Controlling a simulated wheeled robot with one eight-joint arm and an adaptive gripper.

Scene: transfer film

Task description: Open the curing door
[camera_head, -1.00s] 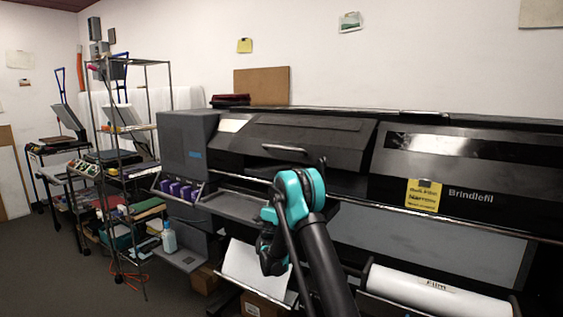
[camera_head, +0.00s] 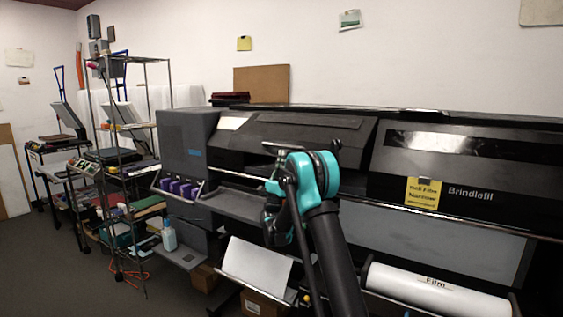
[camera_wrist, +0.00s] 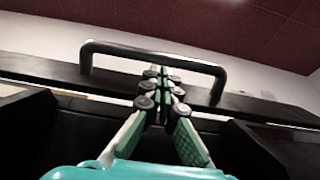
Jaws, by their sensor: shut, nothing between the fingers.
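The curing door (camera_head: 292,132) appears to be the dark middle panel of the long black machine, with a bar handle at its lower front edge. In the wrist view the dark U-shaped handle (camera_wrist: 150,52) crosses above my gripper (camera_wrist: 160,76). The fingers are shut and empty, with their tips in front of or inside the handle's opening. I cannot tell whether they touch the bar. In the head view the fingers are mostly hidden by my arm.
A yellow note (camera_head: 422,193) hangs on the right-hand panel. A film roll (camera_head: 435,291) sits low at the right. A white sheet tray (camera_head: 255,264) juts out below my arm. A wire shelf (camera_head: 120,165) stands left, with open floor before it.

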